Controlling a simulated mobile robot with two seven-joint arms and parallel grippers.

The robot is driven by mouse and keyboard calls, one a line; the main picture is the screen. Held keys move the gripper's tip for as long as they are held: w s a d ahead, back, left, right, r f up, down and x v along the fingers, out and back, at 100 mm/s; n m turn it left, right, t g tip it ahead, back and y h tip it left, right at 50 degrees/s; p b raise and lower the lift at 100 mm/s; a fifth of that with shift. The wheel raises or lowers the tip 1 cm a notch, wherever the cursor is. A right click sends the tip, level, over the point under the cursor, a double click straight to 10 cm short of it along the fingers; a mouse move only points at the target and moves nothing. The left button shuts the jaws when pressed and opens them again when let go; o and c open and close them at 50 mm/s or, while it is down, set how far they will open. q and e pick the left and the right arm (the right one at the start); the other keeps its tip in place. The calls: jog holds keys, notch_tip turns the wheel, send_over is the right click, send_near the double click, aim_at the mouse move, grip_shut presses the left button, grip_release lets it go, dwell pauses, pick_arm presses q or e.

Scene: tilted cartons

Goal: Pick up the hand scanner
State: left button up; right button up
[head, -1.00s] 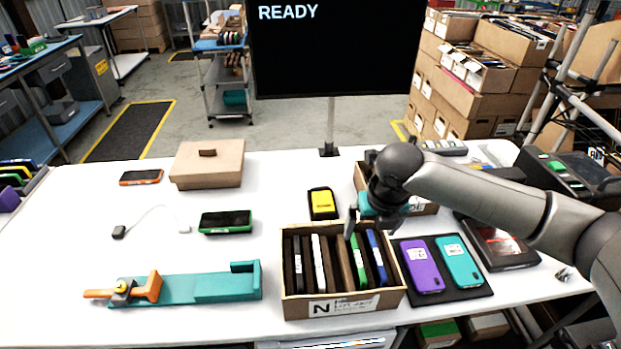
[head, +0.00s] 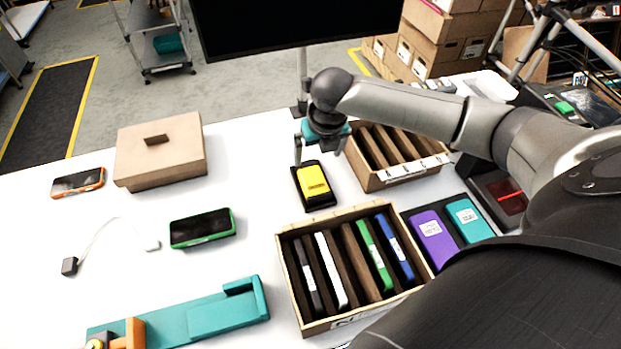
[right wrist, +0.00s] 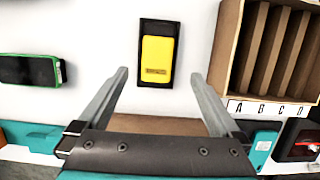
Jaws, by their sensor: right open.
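The yellow hand scanner (head: 312,181) lies in a black cradle (head: 318,201) on the white table, left of the empty divided carton. In the right wrist view the scanner (right wrist: 157,55) shows upper centre, unobstructed, with its cradle (right wrist: 158,26) around it. My right gripper (head: 319,157) is open and empty, with its fingers pointing down near the scanner's far end in the head view. In the right wrist view its open fingers (right wrist: 159,75) stand on either side of the scanner's line, apart from it. My left gripper is not in view.
A divided carton (head: 374,186) marked with letters stands right of the scanner. A tilted carton (head: 290,275) of several devices is in front. A green-edged phone (head: 201,228) and lidded box (head: 160,152) are left. Clear table lies between phone and scanner.

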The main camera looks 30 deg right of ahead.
send_over(312, 177)
jog(key=s, duration=0.1)
notch_tip(312, 177, down, 5)
jog(key=shift+s+f+b, duration=0.15)
jog(key=shift+f+b, duration=0.05)
jog(key=shift+b, duration=0.15)
jog(key=x, duration=0.4)
jog(key=shift+s+a+f+b, duration=0.2)
jog(key=shift+s+a+b, duration=0.05)
jog(key=shift+s+b, duration=0.1)
jog(key=shift+w+f, duration=0.15)
jog(key=shift+f, duration=0.35)
jog(key=c, duration=1)
jog(key=shift+r, duration=0.1)
jog(key=shift+c, duration=0.2)
